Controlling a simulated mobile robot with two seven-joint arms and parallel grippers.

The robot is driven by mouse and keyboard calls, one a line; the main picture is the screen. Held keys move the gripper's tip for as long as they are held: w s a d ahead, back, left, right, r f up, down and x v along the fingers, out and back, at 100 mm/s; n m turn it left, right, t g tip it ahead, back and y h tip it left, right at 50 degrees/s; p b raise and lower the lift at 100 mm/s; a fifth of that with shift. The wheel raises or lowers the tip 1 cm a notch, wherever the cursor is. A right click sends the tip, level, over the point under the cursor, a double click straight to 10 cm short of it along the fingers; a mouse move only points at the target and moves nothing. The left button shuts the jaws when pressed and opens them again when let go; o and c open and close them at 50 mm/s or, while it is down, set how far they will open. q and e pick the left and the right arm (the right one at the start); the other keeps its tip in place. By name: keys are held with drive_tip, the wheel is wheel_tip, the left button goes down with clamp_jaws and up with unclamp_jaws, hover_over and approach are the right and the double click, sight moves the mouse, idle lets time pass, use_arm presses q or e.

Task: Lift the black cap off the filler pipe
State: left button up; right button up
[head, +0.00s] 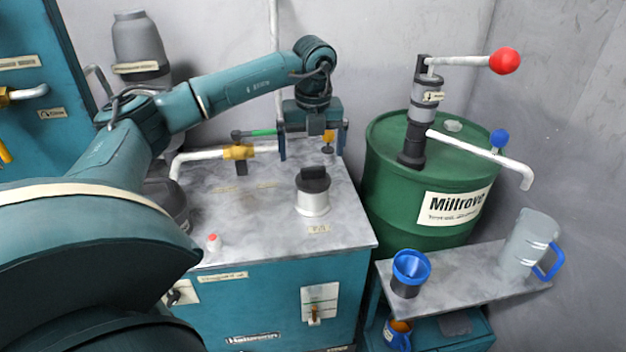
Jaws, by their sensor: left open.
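The black cap (314,180) sits on the short silver filler pipe (312,204), which stands upright on the grey top of the teal cabinet. The cap has a raised grip on top. My left gripper (312,148) shows just above the cap in the head view, pointing down. Its two fingers are spread wide and nothing is between them that I can see it holding. The gripper appears apart from the cap; how far behind or above it is, I cannot tell. My right gripper is not in view.
A white pipe with a yellow brass valve (239,152) runs behind, left of the gripper. A green drum (385,185) with a hand pump (427,100) stands right. A blue funnel (410,268) and clear jug (530,240) stand on a low shelf. A small red-topped part (213,243) is near the cabinet's front edge.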

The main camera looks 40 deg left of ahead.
sight(313, 168)
use_arm(q)
drive_tip(key=f, duration=0.5)
drive_tip(key=f+p, duration=0.1)
drive_tip(key=f, duration=0.1)
drive_tip(key=shift+w+f, duration=0.2)
drive_tip(key=shift+w, duration=0.1)
drive_tip(key=c, duration=1.1)
